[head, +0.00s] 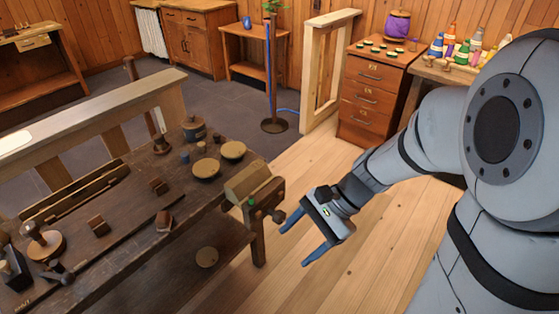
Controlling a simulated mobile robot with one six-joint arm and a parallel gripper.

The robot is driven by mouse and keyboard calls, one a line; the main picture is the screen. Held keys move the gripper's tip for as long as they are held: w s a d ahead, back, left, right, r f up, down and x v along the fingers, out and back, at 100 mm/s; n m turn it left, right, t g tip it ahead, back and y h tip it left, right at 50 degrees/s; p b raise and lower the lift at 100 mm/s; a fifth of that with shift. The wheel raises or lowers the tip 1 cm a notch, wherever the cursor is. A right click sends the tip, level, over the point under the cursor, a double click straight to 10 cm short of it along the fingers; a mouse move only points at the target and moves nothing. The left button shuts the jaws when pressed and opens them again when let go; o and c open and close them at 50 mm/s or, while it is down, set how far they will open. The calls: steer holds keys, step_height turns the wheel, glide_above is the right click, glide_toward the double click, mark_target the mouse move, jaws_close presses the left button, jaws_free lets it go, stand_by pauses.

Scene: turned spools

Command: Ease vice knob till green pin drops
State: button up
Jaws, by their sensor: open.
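The vice (249,181) is a wooden block at the right end of the dark workbench (125,228). A small green pin (251,201) shows on its near end face. A dark round knob (278,216) sticks out low on the right of the vice. My gripper (294,247) has two blue fingers, spread apart and empty. It is just right of and below the knob in the picture, with the fingers pointing down and left. I cannot tell how far it is from the knob in depth. No touch shows.
Wooden discs (233,150), small blocks and turned pieces lie on the bench top. A drawer cabinet (372,90) and a wooden frame (329,72) stand behind. The plank floor (300,180) around my gripper is clear.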

steer(key=w+a+f+m+y+b, duration=0.2)
steer(key=w+a+f+m+y, duration=0.2)
steer(key=f+m, duration=0.15)
steer(key=m+t+y+b, duration=0.2)
steer(key=m+t+b, duration=0.4)
steer(key=m+t, duration=1.2)
glide_toward(283, 220)
steer(key=w+a+r+m+g, duration=0.1)
steer(key=w+m+g, duration=0.1)
steer(key=m, duration=0.1)
steer(key=w+a+r+m+g, duration=0.1)
steer(key=g, duration=0.1)
steer(key=shift+w+a+r, duration=0.3)
steer(key=shift+a, duration=0.05)
steer(key=shift+w+a+f+m, duration=0.1)
steer(key=shift+w+a+m, duration=0.1)
steer(key=shift+w+m, duration=0.05)
steer(key=x, duration=0.7)
